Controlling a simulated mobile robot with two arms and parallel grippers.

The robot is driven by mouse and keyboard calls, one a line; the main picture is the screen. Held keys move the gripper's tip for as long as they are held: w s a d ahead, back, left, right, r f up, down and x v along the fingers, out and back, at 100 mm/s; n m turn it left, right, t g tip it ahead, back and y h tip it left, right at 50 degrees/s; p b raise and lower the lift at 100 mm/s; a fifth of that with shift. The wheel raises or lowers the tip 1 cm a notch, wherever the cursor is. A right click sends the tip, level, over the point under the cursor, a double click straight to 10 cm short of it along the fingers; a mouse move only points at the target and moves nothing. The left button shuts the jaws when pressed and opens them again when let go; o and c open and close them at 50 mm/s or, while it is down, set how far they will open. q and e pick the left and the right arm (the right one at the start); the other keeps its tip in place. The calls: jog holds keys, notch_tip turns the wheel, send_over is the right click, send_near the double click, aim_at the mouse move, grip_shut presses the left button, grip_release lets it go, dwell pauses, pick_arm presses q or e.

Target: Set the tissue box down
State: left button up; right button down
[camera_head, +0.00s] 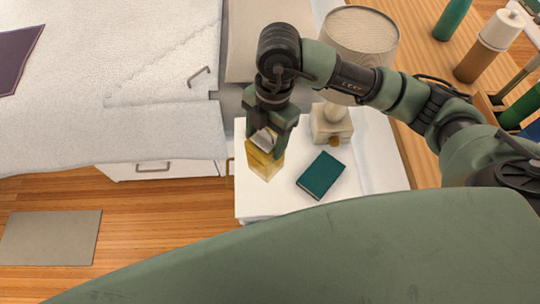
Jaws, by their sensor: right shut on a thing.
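The tissue box (264,164) is yellow with a white tissue at its top. It is at the left part of the white nightstand (255,205). My right gripper (267,146) reaches down over it from above and is shut on it. The fingers hide part of the box's upper half. I cannot tell whether its base touches the nightstand top. My left gripper is not in view.
A dark green book (320,176) lies right of the box. A lamp (360,37) with a pale base stands behind it. A bed (110,80) is at the left. Bottles (489,45) stand at the upper right. The nightstand's front is bare.

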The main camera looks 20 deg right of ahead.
notch_tip(320, 180, down, 12)
jog(key=shift+r, duration=0.1)
dwell(0.5)
jog(key=shift+c, duration=1.6)
grip_release()
jog(key=shift+r, duration=0.1)
jog(key=r, duration=0.4)
jog(key=d+r, duration=0.1)
jog(key=r, duration=0.6)
jog(key=shift+w+d+r, duration=0.3)
jog(key=shift+w+r, duration=0.05)
